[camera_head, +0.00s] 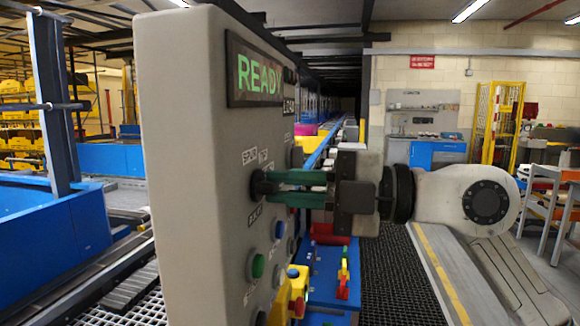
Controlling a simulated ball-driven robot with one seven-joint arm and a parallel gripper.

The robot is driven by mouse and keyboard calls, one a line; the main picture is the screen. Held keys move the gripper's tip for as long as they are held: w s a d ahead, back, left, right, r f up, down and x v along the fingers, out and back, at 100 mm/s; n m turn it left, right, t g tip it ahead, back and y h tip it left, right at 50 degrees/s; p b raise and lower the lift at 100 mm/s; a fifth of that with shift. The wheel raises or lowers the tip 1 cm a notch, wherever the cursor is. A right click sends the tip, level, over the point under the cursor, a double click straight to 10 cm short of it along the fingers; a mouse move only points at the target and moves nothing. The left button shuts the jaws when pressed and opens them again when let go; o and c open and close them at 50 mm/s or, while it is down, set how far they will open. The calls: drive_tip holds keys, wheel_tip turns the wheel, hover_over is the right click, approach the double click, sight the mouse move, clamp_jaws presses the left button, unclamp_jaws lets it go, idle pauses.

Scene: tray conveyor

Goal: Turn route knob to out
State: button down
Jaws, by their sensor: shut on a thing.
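A tall grey control panel (180,160) stands close in front of me, its face seen at a steep angle. A black knob (257,185) sits on that face, with small white labels (250,157) around it that are hard to read. My gripper (277,187), with green fingers, reaches in from the right and is shut on the knob. The fingers hide much of the knob, so I cannot tell which label it points to. A display (258,72) above reads READY in green.
Below the knob are a green button (258,266) and a blue button (279,230). Dark grating floor (392,280) lies to the right.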

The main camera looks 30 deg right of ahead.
drive_tip(key=m+p, duration=0.3)
drive_tip(key=shift+m, duration=0.3)
drive_tip(key=shift+m+p, duration=0.4)
drive_tip(key=shift+p, duration=0.05)
drive_tip(key=shift+f, duration=0.15)
drive_tip(key=c, duration=1.1)
unclamp_jaws()
drive_tip(key=shift+s+d, duration=0.1)
drive_tip(key=shift+d, duration=0.05)
drive_tip(key=shift+b+v, duration=1.4)
drive_tip(key=shift+v, duration=3.9)
